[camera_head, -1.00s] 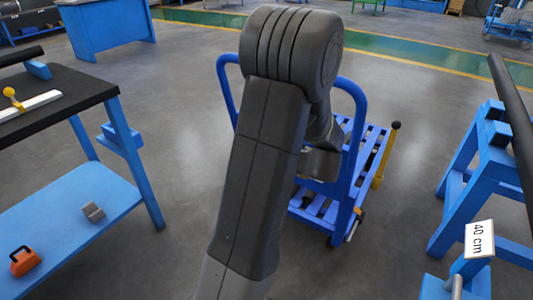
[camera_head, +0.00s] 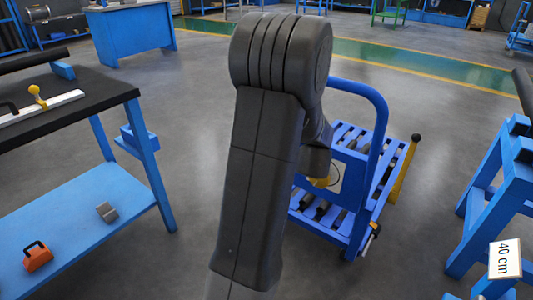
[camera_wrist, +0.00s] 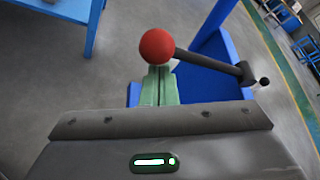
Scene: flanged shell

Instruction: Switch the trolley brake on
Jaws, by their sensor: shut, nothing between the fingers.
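The blue trolley (camera_head: 373,115) stands on the floor just beyond my arm in the head view; my arm hides its left part. In the wrist view a lever with a red ball (camera_wrist: 157,46) and a dark rod (camera_wrist: 207,62) runs rightward to a dark pivot by the trolley's blue frame (camera_wrist: 205,52). I take this for the brake lever. My gripper (camera_wrist: 160,75) has green fingers, shut and empty, just below the red ball in the picture. I cannot tell whether they touch it. The head view hides the fingers and the red ball behind my arm.
A yellow lever with a black knob (camera_head: 405,168) stands at the trolley's right side. A workbench (camera_head: 75,205) is at the left, and a blue stand (camera_head: 490,190) with a "40 cm" sign (camera_head: 504,258) at the right. The floor behind the trolley is open.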

